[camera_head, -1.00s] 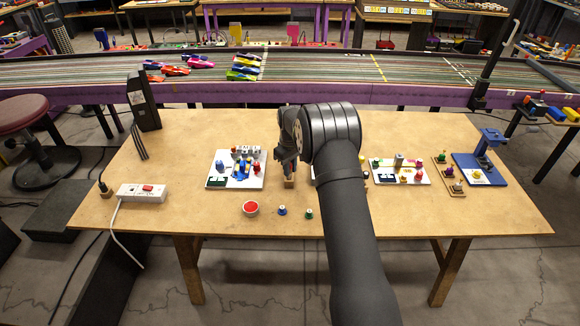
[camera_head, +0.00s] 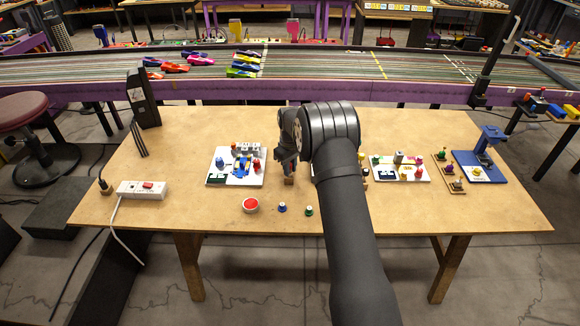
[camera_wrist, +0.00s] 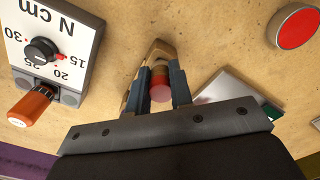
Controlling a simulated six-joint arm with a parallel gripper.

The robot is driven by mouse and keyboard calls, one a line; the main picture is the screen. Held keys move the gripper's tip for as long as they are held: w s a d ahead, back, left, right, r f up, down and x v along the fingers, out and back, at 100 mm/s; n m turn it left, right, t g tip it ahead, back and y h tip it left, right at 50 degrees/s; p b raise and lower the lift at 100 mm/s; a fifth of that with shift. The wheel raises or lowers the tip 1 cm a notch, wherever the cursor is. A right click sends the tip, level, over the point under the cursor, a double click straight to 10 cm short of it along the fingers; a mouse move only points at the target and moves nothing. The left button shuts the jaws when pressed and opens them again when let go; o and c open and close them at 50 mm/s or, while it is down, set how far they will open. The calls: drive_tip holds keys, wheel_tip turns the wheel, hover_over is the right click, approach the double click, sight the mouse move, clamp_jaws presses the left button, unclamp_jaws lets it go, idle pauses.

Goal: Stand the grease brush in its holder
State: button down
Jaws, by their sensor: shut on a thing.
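My gripper (camera_head: 288,163) points down over the middle of the table, and its fingers also show in the wrist view (camera_wrist: 160,88). It is shut on the grease brush (camera_wrist: 160,90), whose pinkish-red round end shows between the fingers. A small wooden block (camera_head: 289,180), which looks like the holder, stands on the table under the gripper. Its pale wood (camera_wrist: 162,47) shows just past the fingertips in the wrist view. The brush's lower part is hidden, so I cannot tell how far it sits in the holder.
A white board (camera_head: 217,182) with a blue car stands left of the gripper. A red button (camera_head: 250,205) and two small pegs are in front. Other boards stand right; the front table edge is clear.

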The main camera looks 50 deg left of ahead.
drive_tip(key=c, duration=1.2)
unclamp_jaws()
wheel_tip(320, 180, up, 17)
drive_tip(key=shift+r, duration=0.2)
wheel_tip(320, 180, down, 18)
drive_tip(key=shift+r, duration=0.5)
